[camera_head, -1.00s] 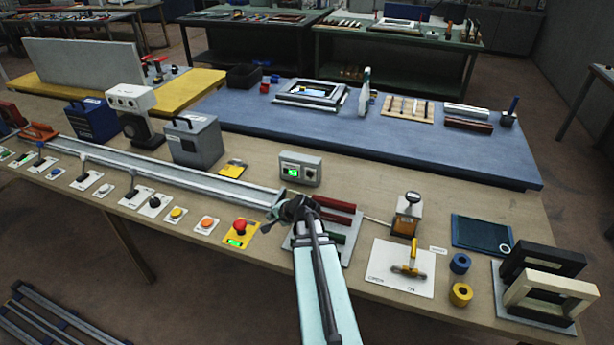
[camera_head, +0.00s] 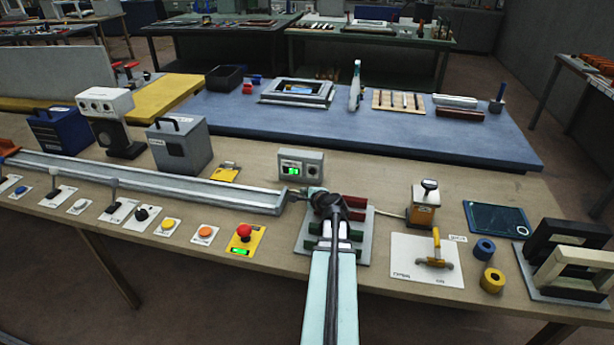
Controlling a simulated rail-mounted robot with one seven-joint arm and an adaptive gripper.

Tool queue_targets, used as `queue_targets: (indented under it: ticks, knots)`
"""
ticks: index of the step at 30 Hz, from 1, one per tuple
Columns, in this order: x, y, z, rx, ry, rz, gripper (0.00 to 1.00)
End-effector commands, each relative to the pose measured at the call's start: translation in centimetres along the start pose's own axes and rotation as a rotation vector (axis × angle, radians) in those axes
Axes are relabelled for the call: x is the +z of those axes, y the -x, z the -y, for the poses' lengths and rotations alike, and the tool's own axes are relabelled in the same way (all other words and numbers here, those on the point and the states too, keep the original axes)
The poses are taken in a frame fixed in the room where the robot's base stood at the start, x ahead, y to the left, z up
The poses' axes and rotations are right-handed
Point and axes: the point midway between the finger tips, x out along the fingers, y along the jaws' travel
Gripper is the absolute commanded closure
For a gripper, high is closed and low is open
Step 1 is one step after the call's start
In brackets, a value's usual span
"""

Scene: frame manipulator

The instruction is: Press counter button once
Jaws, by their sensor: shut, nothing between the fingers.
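A grey box with a lit green display and a dark round knob or button (camera_head: 299,166) stands behind the end of the metal rail. A red mushroom button on a yellow plate with a green lit display (camera_head: 243,238) lies at the bench's front edge. I cannot tell from the picture which of these is the counter. My gripper (camera_head: 289,196) is shut and empty, pointing left near the rail's right end. It is in front of the grey box and right of the red button, apart from both. My wrist hides part of the rack beneath it.
A metal rail (camera_head: 150,183) runs along the bench left of my gripper. A rack with red and green bars (camera_head: 352,236) is under my wrist. Several buttons and switches line the front edge. An orange device with a black knob (camera_head: 424,203) stands to the right.

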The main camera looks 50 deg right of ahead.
Motion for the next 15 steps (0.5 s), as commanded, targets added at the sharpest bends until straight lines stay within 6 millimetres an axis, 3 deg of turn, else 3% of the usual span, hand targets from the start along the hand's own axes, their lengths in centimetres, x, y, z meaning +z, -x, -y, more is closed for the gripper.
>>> queue_targets:
  ticks: [15]
  knots:
    - [-0.43, -0.72, 0.59, 0.001, 0.001, 0.001, 1.0]
